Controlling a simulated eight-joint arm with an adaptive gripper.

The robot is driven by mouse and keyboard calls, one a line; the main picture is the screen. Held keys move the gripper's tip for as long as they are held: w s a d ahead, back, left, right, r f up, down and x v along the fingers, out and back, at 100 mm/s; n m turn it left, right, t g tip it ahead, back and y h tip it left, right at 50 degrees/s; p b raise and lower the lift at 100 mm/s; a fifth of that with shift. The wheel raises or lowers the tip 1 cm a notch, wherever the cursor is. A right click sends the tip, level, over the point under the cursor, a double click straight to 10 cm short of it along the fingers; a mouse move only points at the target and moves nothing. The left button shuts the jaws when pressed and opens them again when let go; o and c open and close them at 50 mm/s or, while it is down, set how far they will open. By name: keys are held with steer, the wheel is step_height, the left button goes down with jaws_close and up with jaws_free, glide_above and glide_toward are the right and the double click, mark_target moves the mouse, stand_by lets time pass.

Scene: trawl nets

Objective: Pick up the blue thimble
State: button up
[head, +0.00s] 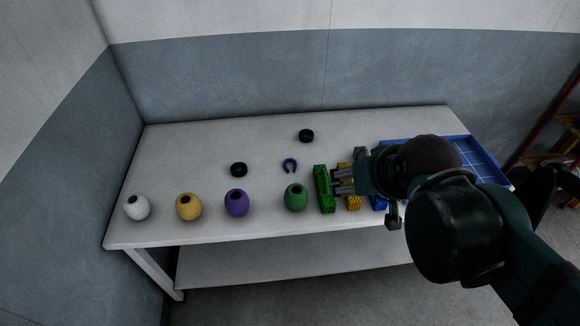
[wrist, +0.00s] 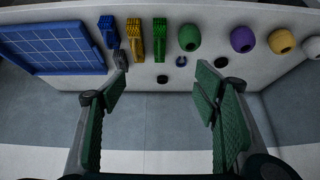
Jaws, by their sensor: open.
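The blue thimble (head: 289,165) is a small dark-blue horseshoe shape lying on the white table. It lies behind the green round float (head: 295,197). In the wrist view the thimble (wrist: 181,61) shows between my fingers' lines, beyond the fingertips. My gripper (head: 338,181) is open and empty. In the head view it is over the coloured bundles, to the right of the thimble and apart from it. The wrist view shows its two green-padded fingers (wrist: 163,64) spread wide.
Black rings (head: 238,169) (head: 306,135) lie left of and behind the thimble. Purple (head: 236,202), yellow (head: 188,206) and white (head: 137,207) floats line the front. Green (head: 323,189), yellow (wrist: 134,40) and blue (wrist: 108,31) bundles and a blue tray (wrist: 52,45) stand to the right.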

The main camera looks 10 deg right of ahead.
steer(key=w, duration=0.1)
steer(key=m+g+b, duration=0.3)
steer(key=m+g, duration=0.4)
steer(key=m, duration=0.9)
glide_above(290, 164)
step_height(290, 164, down, 27)
steer(key=shift+s+a+f, duration=0.1)
steer(key=shift+f, duration=0.1)
steer(key=shift+f, duration=1.2)
